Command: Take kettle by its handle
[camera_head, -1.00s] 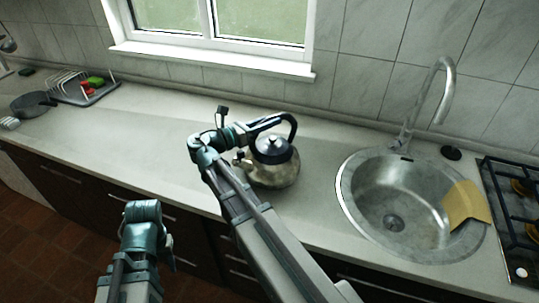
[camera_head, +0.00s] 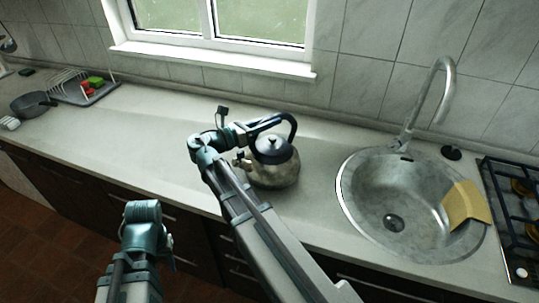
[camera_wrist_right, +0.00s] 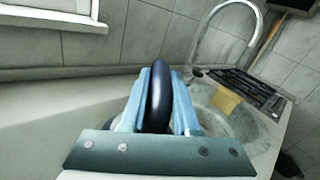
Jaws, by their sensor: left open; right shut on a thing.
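The kettle (camera_head: 277,172) is a rounded metal pot with a dark lid and a dark arched handle, standing upright on the counter left of the sink. My right gripper (camera_head: 272,121) reaches over it and is shut on the handle. In the right wrist view, the dark handle (camera_wrist_right: 159,98) stands between the two fingers of my right gripper (camera_wrist_right: 158,100).
A round metal sink (camera_head: 385,190) with a tall faucet (camera_head: 444,95) and a tan board (camera_head: 465,204) is right of the kettle. A stove (camera_head: 515,215) is at the far right. A dish rack (camera_head: 75,92) and a pan (camera_head: 33,104) are far left. The counter between is clear.

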